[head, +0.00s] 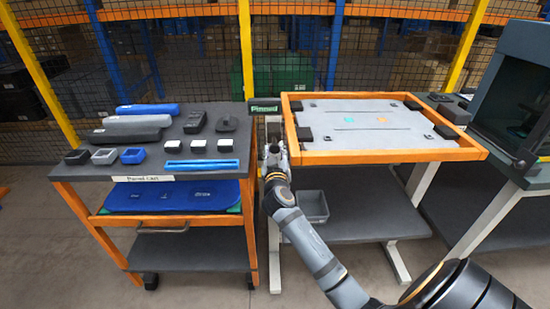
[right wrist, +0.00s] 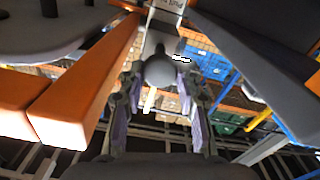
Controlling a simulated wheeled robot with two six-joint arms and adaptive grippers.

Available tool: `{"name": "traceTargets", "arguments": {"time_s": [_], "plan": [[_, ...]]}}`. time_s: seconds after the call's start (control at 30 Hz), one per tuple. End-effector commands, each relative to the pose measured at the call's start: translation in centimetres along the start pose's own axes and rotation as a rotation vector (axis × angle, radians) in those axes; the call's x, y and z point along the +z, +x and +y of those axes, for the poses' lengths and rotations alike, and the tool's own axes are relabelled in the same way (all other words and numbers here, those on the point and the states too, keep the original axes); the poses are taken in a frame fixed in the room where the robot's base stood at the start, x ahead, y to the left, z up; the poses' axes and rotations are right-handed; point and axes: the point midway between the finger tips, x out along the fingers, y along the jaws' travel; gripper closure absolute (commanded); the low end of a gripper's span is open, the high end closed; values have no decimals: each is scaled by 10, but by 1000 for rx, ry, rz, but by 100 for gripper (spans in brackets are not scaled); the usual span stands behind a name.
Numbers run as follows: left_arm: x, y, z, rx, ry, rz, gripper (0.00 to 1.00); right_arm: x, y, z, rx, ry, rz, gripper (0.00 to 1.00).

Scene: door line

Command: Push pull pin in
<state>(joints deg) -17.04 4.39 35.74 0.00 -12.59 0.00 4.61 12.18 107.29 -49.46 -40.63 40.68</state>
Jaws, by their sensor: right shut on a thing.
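The pull pin shows in the right wrist view as a round grey knob (right wrist: 159,72) below a light bracket. My right gripper (head: 274,154) is at the left edge of the orange-framed fixture table, between it and the cart. In the right wrist view my right gripper (right wrist: 161,80) has its two fingers on either side of the knob, shut on it. In the head view the gripper hides the knob. How deep the pin sits cannot be told. My left gripper is in neither view.
The orange frame (head: 390,156) holds a grey panel (head: 365,125). A cart (head: 110,170) with several parts stands close on the left, leaving a narrow gap. A grey bin (head: 313,206) sits on the shelf below. A dark machine (head: 520,85) stands at the right.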

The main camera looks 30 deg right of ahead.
Motion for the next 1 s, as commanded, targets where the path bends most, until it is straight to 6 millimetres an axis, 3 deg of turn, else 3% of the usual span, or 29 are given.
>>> {"name": "traceTargets", "arguments": {"time_s": [0.23, 0.27, 0.3, 0.67, 0.77, 1.0], "plan": [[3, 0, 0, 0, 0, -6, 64, 0, 1, 1, 2, -3, -2, 100], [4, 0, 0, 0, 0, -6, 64, 0, 1, 1, 2, -3, -2, 62], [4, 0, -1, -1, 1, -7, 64, 0, 1, 1, 2, -3, -1, 57], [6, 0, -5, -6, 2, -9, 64, 0, -4, 0, 1, -1, 0, 56], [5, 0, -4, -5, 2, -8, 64, 0, -19, 0, 0, 0, -1, 56], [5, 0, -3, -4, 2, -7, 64, 2, -78, 0, 0, 4, -6, 56]]}}
